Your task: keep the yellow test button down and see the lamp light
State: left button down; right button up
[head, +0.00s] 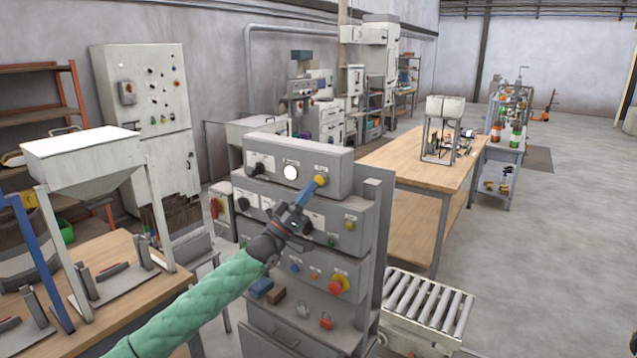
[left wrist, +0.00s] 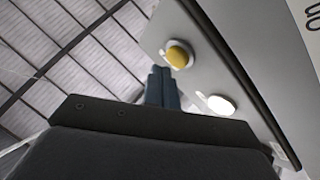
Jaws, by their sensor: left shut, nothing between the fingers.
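The yellow test button (head: 321,180) is at the right of the top panel of the grey control cabinet. It also shows in the left wrist view (left wrist: 179,54), uncovered. The round lamp (head: 290,172) left of it is bright white and looks lit; it is bright white in the left wrist view (left wrist: 221,105) too. My left gripper (head: 311,188) is shut and empty, its blue fingertips close below and left of the button. In the left wrist view the fingers (left wrist: 162,80) end beside the button; I cannot tell whether they touch it. My right gripper is not in view.
The cabinet's lower panels carry more knobs and a red mushroom button (head: 338,284). A roller conveyor (head: 427,306) stands at the right, and a wooden workbench (head: 400,165) behind. A white hopper (head: 85,155) on a table is at the left. The right floor is open.

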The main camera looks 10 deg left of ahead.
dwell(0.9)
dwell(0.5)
pick_arm(q)
jog(key=shift+w+d+b, duration=0.15)
jog(key=shift+w+b, duration=0.15)
jog(key=shift+w, duration=0.05)
dwell(0.4)
jog(key=shift+w, duration=0.15)
